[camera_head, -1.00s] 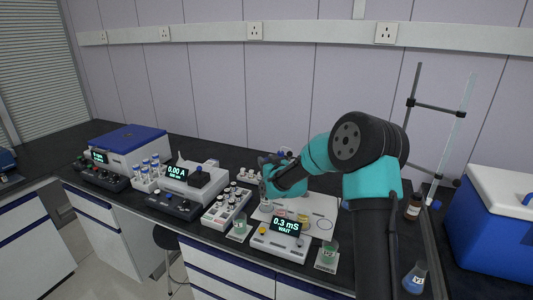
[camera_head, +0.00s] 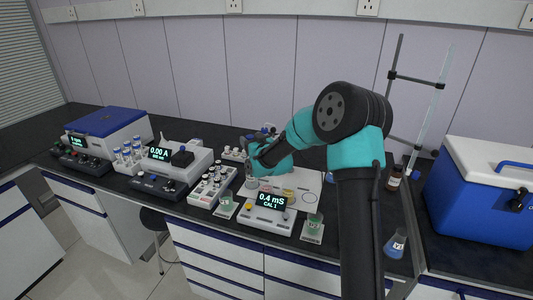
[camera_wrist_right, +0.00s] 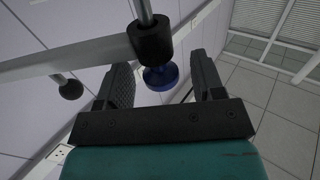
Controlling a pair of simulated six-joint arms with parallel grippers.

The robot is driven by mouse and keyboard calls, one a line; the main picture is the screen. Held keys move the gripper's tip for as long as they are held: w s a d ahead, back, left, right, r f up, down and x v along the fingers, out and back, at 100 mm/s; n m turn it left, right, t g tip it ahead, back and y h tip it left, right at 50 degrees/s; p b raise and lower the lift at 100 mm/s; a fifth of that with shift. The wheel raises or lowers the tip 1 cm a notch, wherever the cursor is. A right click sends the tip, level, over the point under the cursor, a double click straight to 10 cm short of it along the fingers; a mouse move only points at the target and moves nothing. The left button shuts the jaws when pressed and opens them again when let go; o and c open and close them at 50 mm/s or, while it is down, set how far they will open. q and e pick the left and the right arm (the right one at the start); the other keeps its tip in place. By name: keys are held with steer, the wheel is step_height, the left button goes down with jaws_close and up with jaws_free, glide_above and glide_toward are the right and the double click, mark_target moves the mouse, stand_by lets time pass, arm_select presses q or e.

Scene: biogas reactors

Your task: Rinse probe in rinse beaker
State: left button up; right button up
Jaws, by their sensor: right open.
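My right arm reaches in from the right, and its gripper (camera_head: 257,158) is over the back left of a white tray (camera_head: 320,184). In the right wrist view the jaws (camera_wrist_right: 160,66) are open. A dark cylinder on a grey rod (camera_wrist_right: 151,40) with a blue round end (camera_wrist_right: 161,77) shows between and beyond the fingers; I cannot tell whether it is the probe. Small cups stand on the tray, including a clear one (camera_head: 252,183). The rinse beaker cannot be told apart for sure. The meter (camera_head: 270,203) reads 0.4 mS, CAL 1. My left gripper is out of view.
A vial rack (camera_head: 213,186) and a photometer (camera_head: 177,161) stand further left. A brown bottle (camera_head: 394,178), blue flask (camera_head: 396,244) and cooler (camera_head: 480,195) are at right.

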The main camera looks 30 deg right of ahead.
steer(key=s, duration=1.6)
steer(key=shift+s+a, duration=0.2)
steer(key=shift+a, duration=0.25)
